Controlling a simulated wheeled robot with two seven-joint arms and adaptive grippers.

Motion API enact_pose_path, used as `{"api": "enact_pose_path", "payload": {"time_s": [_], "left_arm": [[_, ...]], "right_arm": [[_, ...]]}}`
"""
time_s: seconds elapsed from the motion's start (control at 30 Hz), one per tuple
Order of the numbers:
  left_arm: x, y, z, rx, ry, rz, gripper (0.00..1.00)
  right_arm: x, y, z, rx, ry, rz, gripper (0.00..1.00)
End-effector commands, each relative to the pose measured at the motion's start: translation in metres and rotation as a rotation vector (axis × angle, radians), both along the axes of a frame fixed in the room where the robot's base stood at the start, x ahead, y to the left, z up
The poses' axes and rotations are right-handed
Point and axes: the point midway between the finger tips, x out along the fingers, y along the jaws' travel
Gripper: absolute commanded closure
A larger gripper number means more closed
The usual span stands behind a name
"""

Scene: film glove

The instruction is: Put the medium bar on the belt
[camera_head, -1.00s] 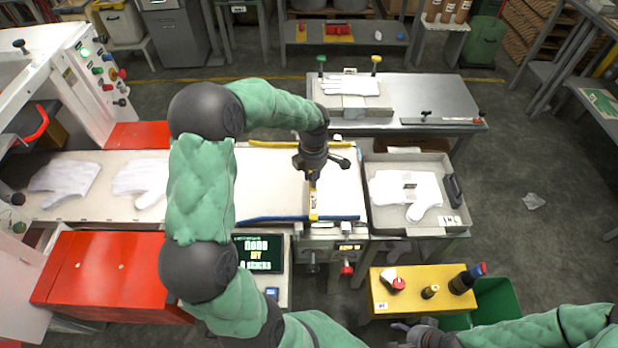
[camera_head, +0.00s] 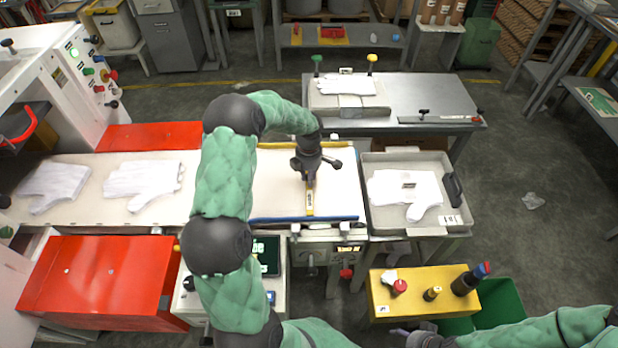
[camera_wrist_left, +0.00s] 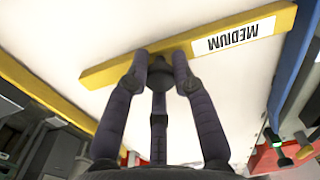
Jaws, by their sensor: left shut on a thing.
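The medium bar (camera_head: 310,202) is yellow, with a white label that reads MEDIUM in the left wrist view (camera_wrist_left: 112,72). My left gripper (camera_head: 307,178) is shut on it near its middle; the fingers also show in the left wrist view (camera_wrist_left: 160,68). The bar is over the right end of the white belt (camera_head: 275,185), lying across the belt's width. I cannot tell whether it touches the belt. Its near end is close to the blue edge strip (camera_head: 300,219). My right gripper (camera_head: 418,336) is low at the bottom edge, and its fingers are unclear.
White gloves (camera_head: 143,179) lie on the belt to the left. A grey tray (camera_head: 375,222) with a glove stands right of the belt. A yellow block (camera_head: 390,300) with stamps stands in front. A metal table (camera_head: 430,98) is behind. The belt around the bar is clear.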

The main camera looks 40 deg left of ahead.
Motion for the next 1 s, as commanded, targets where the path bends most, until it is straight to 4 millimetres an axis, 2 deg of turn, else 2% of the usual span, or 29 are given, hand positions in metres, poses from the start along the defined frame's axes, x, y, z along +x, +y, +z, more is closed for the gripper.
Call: {"api": "enact_pose_path", "payload": {"time_s": [0.33,0.37,0.4,0.43,0.83,1.0], "left_arm": [[0.001,0.0,-0.002,0.001,-0.003,0.0,1.0],[0.0,0.0,-0.001,0.001,-0.001,0.0,0.66],[0.0,0.0,-0.001,0.001,-0.001,0.0,0.55],[0.0,0.0,-0.001,0.001,-0.002,0.0,0.51],[0.001,0.0,0.003,0.001,-0.002,0.0,0.51],[0.001,0.001,0.026,0.003,-0.006,-0.001,0.51]], "right_arm": [[0.0,0.0,-0.003,0.0,0.0,0.0,0.36],[0.0,0.0,-0.002,0.0,0.0,0.0,0.36],[0.0,0.0,-0.001,0.0,0.0,0.0,0.36],[0.0,0.0,-0.001,0.0,0.0,0.0,0.36],[0.0,0.0,0.002,0.0,0.0,0.0,0.36],[0.0,0.0,0.009,0.0,0.0,0.0,0.36]]}}
